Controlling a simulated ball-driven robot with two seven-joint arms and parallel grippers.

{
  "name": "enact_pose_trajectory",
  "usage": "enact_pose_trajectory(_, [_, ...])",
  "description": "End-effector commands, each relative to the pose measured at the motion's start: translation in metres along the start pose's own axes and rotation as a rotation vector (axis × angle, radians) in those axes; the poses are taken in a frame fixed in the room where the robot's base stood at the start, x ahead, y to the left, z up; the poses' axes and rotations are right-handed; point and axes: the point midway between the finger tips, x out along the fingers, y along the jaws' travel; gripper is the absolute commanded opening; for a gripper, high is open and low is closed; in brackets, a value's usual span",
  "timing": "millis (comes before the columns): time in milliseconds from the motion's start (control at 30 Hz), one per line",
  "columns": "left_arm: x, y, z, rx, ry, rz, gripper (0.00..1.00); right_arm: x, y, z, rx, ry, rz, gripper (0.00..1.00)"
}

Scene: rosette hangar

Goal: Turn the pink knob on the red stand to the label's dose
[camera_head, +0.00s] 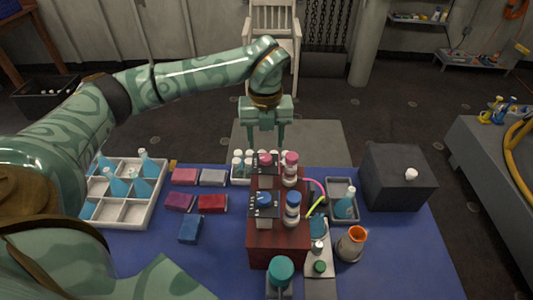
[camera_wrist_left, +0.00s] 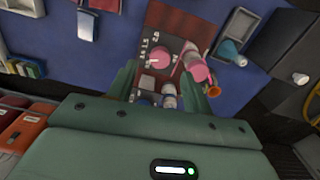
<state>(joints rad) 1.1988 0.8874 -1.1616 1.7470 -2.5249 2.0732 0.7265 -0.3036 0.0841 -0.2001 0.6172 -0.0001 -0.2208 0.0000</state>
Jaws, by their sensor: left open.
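The red stand (camera_head: 262,245) stands on the blue-covered table and bears two dark dial plates. The pink knob (camera_head: 265,158) is on the far dial; in the left wrist view the pink knob (camera_wrist_left: 160,57) shows a white pointer line and pale scale marks. A blue knob (camera_head: 264,198) is on the near dial. Beside the knobs stand a pink-capped bottle (camera_head: 291,172) and a blue-and-white bottle (camera_head: 292,208); label text is too small to read. My left gripper (camera_head: 266,138) is open and empty, pointing down above the pink knob, apart from it. My right gripper is not in view.
A divided white tray (camera_head: 158,200) with teal flasks is at the left, near several coloured boxes (camera_head: 212,203).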

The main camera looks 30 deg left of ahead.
Motion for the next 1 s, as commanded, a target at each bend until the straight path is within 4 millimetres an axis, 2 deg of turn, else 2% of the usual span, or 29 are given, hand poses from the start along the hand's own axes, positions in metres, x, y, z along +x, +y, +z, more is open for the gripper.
enact_pose_trajectory(33, [0.014, 0.0, -0.001, -0.001, 0.004, 0.003, 0.5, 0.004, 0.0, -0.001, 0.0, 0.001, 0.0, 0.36])
enact_pose_trajectory(200, [0.04, 0.0, 0.0, 0.001, 0.002, 0.001, 0.5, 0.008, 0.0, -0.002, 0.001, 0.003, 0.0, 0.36])
enact_pose_trajectory(367, [0.051, -0.001, 0.0, 0.001, 0.001, -0.001, 0.5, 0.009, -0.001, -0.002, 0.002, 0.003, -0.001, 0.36])
enact_pose_trajectory(633, [0.051, -0.001, 0.0, 0.001, -0.001, -0.001, 0.5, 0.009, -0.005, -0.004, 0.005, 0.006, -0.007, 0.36])
enact_pose_trajectory(667, [0.051, -0.001, 0.0, 0.001, -0.001, -0.001, 0.45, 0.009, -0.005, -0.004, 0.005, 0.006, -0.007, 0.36])
enact_pose_trajectory(800, [0.051, 0.0, 0.0, 0.001, 0.0, -0.001, 0.06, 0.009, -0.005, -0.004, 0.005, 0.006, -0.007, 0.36])
enact_pose_trajectory(1000, [0.051, 0.0, 0.0, 0.005, 0.0, -0.001, 0.06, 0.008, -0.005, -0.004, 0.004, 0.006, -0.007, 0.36])
